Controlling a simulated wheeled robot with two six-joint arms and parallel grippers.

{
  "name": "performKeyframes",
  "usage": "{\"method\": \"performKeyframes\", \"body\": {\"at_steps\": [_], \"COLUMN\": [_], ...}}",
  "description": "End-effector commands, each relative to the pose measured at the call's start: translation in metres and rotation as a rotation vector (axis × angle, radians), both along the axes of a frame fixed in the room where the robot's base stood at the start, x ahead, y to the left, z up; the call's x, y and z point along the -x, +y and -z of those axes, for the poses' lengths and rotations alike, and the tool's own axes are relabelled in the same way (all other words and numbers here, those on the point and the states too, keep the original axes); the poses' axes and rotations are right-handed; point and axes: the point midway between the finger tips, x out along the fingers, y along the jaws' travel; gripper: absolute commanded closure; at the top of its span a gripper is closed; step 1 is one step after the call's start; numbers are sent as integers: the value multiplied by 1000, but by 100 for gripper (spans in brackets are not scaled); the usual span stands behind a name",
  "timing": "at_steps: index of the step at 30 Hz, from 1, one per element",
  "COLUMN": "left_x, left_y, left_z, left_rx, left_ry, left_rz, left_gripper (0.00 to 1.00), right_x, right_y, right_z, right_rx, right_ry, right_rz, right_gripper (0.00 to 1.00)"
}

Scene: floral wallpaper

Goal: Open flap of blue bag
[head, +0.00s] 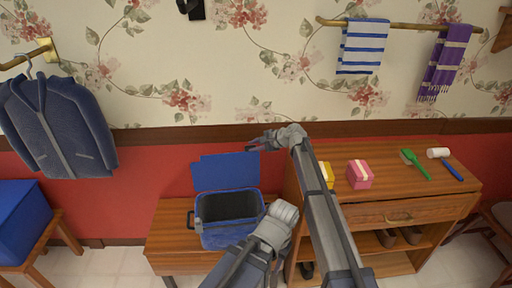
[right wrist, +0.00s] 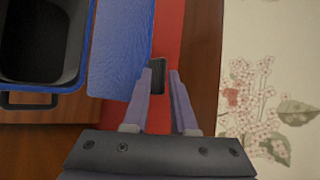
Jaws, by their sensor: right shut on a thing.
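The blue bag (head: 223,241) stands on the low wooden table, and its dark inside shows from above. Its blue flap (head: 225,172) stands up at the back of the opening, near the red wall. In the right wrist view the flap (right wrist: 120,50) lies beside the open bag (right wrist: 84,75), with a small dark tab (right wrist: 155,78) at its edge. My right gripper (head: 262,142) is above the flap's right side. In the right wrist view its fingers (right wrist: 161,76) are on either side of the tab, shut on it. My left gripper does not show.
A blue jacket (head: 58,125) hangs at left. A blue box (head: 20,220) stands on a stool. Towels hang from a rail.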

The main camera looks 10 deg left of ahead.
Motion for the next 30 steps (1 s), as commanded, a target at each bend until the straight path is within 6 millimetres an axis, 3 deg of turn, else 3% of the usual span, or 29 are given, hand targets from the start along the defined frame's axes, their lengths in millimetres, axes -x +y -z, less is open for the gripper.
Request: {"method": "performKeyframes", "body": {"at_steps": [1,9,26,27,30], "left_x": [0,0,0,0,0], "left_y": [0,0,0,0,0], "left_z": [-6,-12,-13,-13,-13], "left_rx": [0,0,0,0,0], "left_ry": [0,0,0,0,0], "left_rz": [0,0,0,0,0], "left_gripper": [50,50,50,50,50], "right_x": [-10,-25,-27,-27,-27], "right_y": [5,10,11,11,11], "right_z": [-3,1,3,3,3], "right_rx": [9,40,49,49,49], "right_ry": [23,104,125,125,124], "right_rz": [-2,-2,-1,-1,0], "right_gripper": [93,93,93,71,59]}}
